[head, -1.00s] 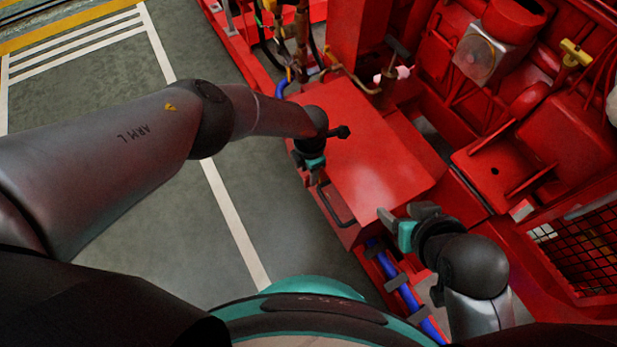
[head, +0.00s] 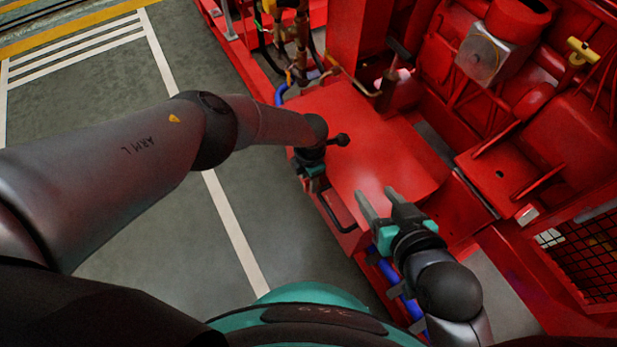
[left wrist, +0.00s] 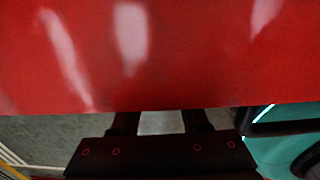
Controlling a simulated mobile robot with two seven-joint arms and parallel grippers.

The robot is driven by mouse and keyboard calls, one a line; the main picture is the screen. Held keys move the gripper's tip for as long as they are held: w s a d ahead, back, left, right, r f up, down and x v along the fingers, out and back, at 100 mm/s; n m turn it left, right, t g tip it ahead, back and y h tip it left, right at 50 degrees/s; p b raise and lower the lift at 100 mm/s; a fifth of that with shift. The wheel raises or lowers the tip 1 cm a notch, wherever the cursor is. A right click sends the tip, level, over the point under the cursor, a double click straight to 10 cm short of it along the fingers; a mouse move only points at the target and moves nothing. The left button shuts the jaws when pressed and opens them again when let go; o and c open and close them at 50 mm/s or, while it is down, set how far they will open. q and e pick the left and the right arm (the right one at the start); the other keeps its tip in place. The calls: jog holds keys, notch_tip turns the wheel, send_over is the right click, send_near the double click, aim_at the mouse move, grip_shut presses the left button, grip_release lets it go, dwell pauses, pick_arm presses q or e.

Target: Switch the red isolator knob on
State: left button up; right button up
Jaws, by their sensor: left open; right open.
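I cannot make out the red isolator knob in either view. The red box (head: 380,150) fills the middle of the head view, with a dark bar handle (head: 337,208) on its left side. My left gripper (head: 312,172) is at the box's left edge, partly hidden under my wrist. In the left wrist view, its two dark fingers (left wrist: 161,122) stand apart and run up to the edge of a plain red surface (left wrist: 160,55); their tips are not seen. My right gripper (head: 376,197) is open and empty, its fingers over the box's near end.
A blue hose (head: 388,272) runs below the box's near end. Pipes (head: 300,35) and hoses stand behind its far end. Red engine parts, a yellow T-handle (head: 583,50) and a mesh guard (head: 590,255) are at the right. The grey floor (head: 120,220) at the left is clear.

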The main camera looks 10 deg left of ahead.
pick_arm(q)
jog(key=shift+c, duration=0.2)
grip_shut()
pick_arm(e)
jog(key=shift+d, duration=0.1)
pick_arm(q)
jog(key=shift+s+t+y+p, duration=0.2)
jog(key=shift+t+y+p, duration=0.1)
jog(key=shift+p, duration=0.85)
pick_arm(e)
jog(key=shift+s+d+g+h, duration=0.6)
jog(key=shift+s+d+g, duration=0.35)
jog(key=shift+d, duration=0.25)
jog(key=shift+s+d+g+h, duration=0.6)
jog(key=shift+s+d+g, duration=0.15)
jog(key=shift+d+g, duration=0.35)
pick_arm(q)
jog(key=shift+o, duration=0.2)
grip_release()
jog(key=shift+d, duration=0.15)
